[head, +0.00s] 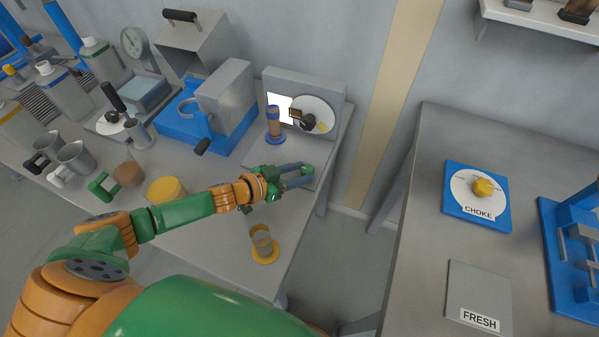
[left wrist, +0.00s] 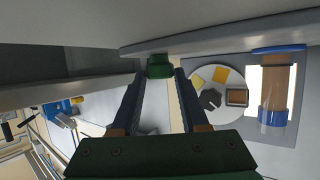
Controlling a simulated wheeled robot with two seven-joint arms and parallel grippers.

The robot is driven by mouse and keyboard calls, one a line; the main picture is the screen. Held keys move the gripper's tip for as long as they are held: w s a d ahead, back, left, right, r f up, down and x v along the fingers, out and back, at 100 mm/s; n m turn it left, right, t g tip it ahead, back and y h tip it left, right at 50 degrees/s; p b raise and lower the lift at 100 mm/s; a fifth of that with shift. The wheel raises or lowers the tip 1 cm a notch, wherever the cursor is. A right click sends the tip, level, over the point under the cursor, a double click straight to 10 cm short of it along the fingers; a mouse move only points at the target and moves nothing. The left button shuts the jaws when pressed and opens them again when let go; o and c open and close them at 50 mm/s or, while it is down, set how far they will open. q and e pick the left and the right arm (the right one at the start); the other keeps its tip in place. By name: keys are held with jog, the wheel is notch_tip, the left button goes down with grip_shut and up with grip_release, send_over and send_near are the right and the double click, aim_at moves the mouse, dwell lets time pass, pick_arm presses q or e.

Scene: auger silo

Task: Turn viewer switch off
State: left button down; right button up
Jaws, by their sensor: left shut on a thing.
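The viewer (head: 337,82) is a grey upright box at the right end of the left table. Its white panel (head: 273,98) looks bright, beside a pale round dial (head: 325,107) with a black knob and coloured squares. My left gripper (head: 307,175) is low in front of the viewer, over its base near the table's right edge. In the left wrist view its fingers are closed around a small green block (left wrist: 160,66), which seems to be the viewer switch; its lever position cannot be told. My right gripper is out of view.
A capped tube (head: 273,120) stands before the bright panel. A blue-based machine (head: 190,130) stands left of the viewer. A floor gap separates the right table (head: 415,250).

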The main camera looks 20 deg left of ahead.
pick_arm(q)
jog(key=shift+w+a+f+m+g+h+b, duration=0.15)
jog(key=shift+m+g+h+b, duration=0.25)
jog(key=shift+m+h, duration=0.2)
jog(key=shift+w+a+r+m+g+h+b, duration=0.15)
jog(key=shift+m+g+h+b, duration=0.2)
jog(key=shift+m+h, duration=0.2)
jog(key=m+g+h+b, duration=0.1)
jog(key=b, duration=0.2)
jog(key=m+g+h+b, duration=0.1)
jog(key=m+g+b, duration=0.1)
jog(key=b, duration=0.1)
jog(key=m+g+h+b, duration=0.1)
jog(key=m+g+b, duration=0.1)
jog(key=b, duration=0.1)
jog(key=shift+w+a+f+b, duration=0.25)
jog(key=shift+w+f+b, duration=0.1)
jog(key=shift+w+b, duration=0.05)
jog(key=shift+r+m+g+h+b, duration=0.3)
jog(key=shift+m+g+b, duration=0.15)
jog(key=shift+b, duration=0.3)
jog(key=shift+c, duration=2.1)
grip_release()
